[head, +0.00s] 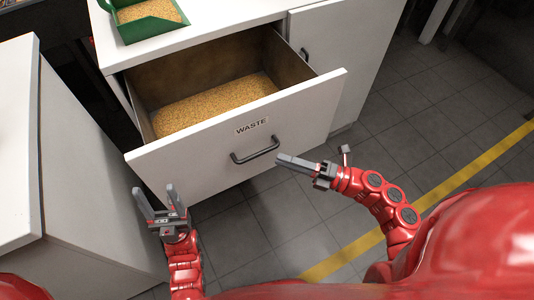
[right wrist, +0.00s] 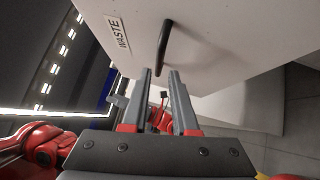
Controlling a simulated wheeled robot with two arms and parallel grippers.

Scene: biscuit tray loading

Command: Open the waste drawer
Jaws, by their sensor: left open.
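The waste drawer (head: 190,160) stands pulled out of the white cabinet, its inside showing a layer of golden crumbs (head: 215,103). Its white front carries a WASTE label (head: 252,126) and a dark bar handle (head: 256,151). My right gripper (head: 280,158) is just right of the handle in the head view. In the right wrist view its two fingers (right wrist: 159,72) are apart, with the handle (right wrist: 165,38) ahead of and between the tips; I see no grip on it. My left gripper (head: 155,190) is open and empty in front of the drawer's lower left.
A green tray of crumbs (head: 122,31) sits on the cabinet top. A white cabinet door (head: 345,45) is right of the drawer. Another white unit (head: 85,160) stands at left. Grey tiled floor with a yellow line (head: 345,257) is clear at right.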

